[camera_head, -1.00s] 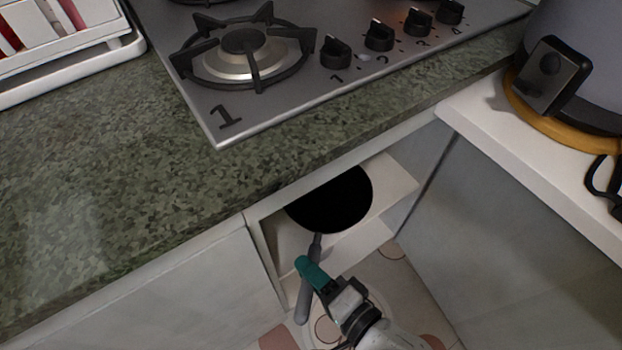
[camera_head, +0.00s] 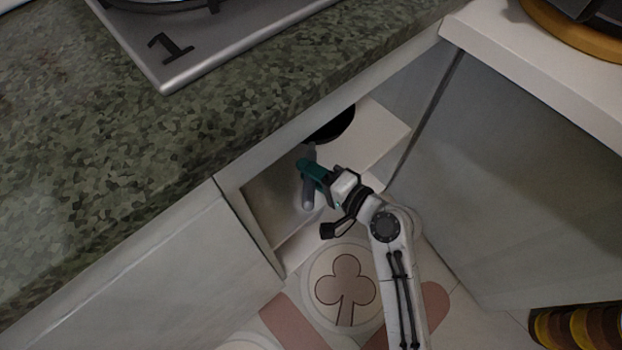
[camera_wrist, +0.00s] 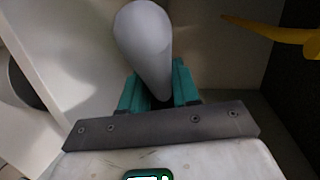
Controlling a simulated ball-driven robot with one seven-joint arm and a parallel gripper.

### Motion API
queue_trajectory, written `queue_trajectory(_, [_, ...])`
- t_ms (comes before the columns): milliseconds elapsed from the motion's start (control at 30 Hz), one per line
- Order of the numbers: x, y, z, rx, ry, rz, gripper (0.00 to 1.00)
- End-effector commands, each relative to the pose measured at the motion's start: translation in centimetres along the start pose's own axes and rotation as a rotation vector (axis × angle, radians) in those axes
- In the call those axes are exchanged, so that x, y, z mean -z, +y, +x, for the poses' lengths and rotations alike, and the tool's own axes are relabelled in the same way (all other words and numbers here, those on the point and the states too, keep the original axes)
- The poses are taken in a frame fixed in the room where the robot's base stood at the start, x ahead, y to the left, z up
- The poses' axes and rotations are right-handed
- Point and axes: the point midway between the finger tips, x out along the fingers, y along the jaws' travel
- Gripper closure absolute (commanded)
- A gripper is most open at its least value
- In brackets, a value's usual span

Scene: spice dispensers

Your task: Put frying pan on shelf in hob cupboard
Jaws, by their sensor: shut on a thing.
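The frying pan (camera_head: 335,127) has a black round body and a grey handle (camera_head: 308,192). In the head view only part of the body shows; the countertop edge hides the rest. The pan is over the pale shelf (camera_head: 383,132) inside the open hob cupboard; I cannot tell whether it touches the shelf. My gripper (camera_head: 309,169) is at the cupboard opening, shut on the handle. In the wrist view the rounded grey handle (camera_wrist: 143,45) sits between the teal fingers.
The green speckled countertop (camera_head: 180,160) overhangs the cupboard. A grey door or panel (camera_head: 510,170) stands at the right below a white surface (camera_head: 560,90). The wrist view shows a yellow object (camera_wrist: 275,35) at right and a dark round object (camera_wrist: 22,85) at left.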

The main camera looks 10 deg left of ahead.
Motion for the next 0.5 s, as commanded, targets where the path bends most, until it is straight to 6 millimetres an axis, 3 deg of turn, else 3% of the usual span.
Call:
queue_trajectory(200, [0.1,3.0,0.8,0.002,0.001,-0.002,1.0])
queue_trajectory(433, [0.1,3.0,0.8,0.003,0.001,-0.002,1.0])
queue_trajectory(467, [0.0,3.3,0.8,-0.001,-0.001,0.002,0.69])
queue_trajectory(500, [0.0,3.3,0.8,-0.001,-0.001,0.002,0.65])
